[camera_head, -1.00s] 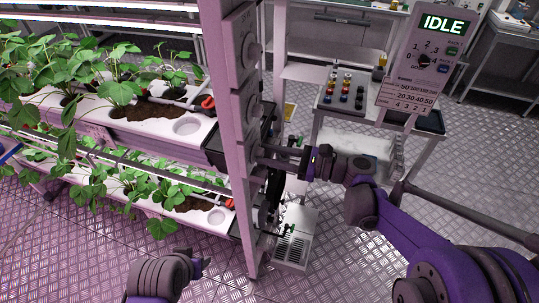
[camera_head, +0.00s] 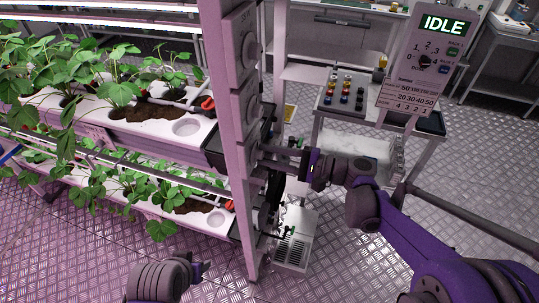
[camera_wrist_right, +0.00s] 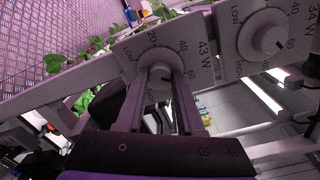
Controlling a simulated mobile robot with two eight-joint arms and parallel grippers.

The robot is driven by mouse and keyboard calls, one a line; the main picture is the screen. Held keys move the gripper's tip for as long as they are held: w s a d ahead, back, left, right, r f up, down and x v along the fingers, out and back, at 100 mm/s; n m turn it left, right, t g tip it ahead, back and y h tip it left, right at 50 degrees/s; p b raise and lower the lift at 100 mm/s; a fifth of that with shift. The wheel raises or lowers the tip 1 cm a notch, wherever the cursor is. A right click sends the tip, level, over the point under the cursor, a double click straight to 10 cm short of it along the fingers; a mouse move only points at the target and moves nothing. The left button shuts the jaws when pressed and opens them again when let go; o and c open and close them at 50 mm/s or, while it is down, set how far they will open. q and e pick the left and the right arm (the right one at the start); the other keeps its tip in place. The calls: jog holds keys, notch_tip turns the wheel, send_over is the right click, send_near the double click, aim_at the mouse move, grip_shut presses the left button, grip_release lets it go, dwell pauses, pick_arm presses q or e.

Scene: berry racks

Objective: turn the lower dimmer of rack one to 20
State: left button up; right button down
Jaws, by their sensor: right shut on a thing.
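The lower dimmer (camera_wrist_right: 159,77) is a round white knob on a pale plate marked LOW, 20, 40, 60 and 43 W. A dark mark shows on the knob's right side in the wrist view; its exact setting is hard to read. My right gripper (camera_wrist_right: 160,74) is shut on this knob, one finger on each side. In the head view my right gripper (camera_head: 264,156) reaches the rack post (camera_head: 234,150) from the right, and its fingers partly hide the dimmer. My left gripper (camera_head: 197,269) is low in front of the rack; its jaws are unclear.
Another dimmer knob (camera_wrist_right: 268,41), its plate marked 34 W, is beside the held one; in the head view further dials (camera_head: 249,50) sit higher on the post. Plant trays (camera_head: 185,127) fill the left. A trolley (camera_head: 330,100) and an IDLE panel (camera_head: 425,60) stand right.

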pick_arm(q)
jog(key=r+p, duration=0.1)
jog(key=w+r, duration=0.1)
jog(key=r+p, duration=0.1)
jog(key=shift+w+r+p, duration=0.25)
jog(key=shift+r+p, duration=0.05)
jog(key=shift+r, duration=0.05)
pick_arm(e)
jog(key=n, duration=2.2)
jog(key=shift+n, duration=0.3)
jog(key=shift+f, duration=0.1)
jog(key=c, duration=0.5)
grip_release()
jog(key=shift+d, duration=0.1)
pick_arm(q)
jog(key=shift+s+f+b, duration=0.4)
jog(key=shift+f+b, duration=0.2)
jog(key=shift+f, duration=0.25)
pick_arm(e)
jog(key=v, duration=1)
jog(key=shift+s+d, duration=0.25)
